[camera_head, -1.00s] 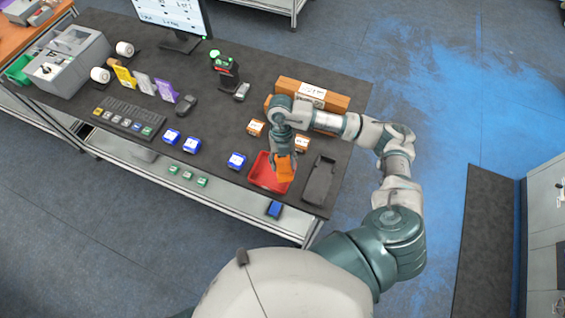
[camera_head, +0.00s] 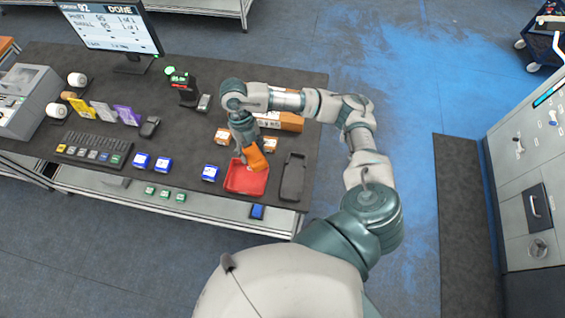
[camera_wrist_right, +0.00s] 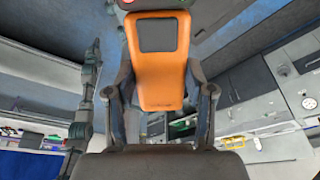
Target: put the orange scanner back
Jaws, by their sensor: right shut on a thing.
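The orange scanner (camera_head: 257,158) is in my right gripper (camera_head: 249,146), over the red tray (camera_head: 246,182) near the table's front edge. In the right wrist view the scanner (camera_wrist_right: 158,62) sits between the two fingers of the right gripper (camera_wrist_right: 160,90), which press on its sides. I cannot tell whether the scanner touches the tray. A black empty holder-like tray (camera_head: 293,178) lies just right of the red tray. A dark scanner-like device (camera_head: 184,88) with a green light stands upright on a base at the back. My left gripper is not in view.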

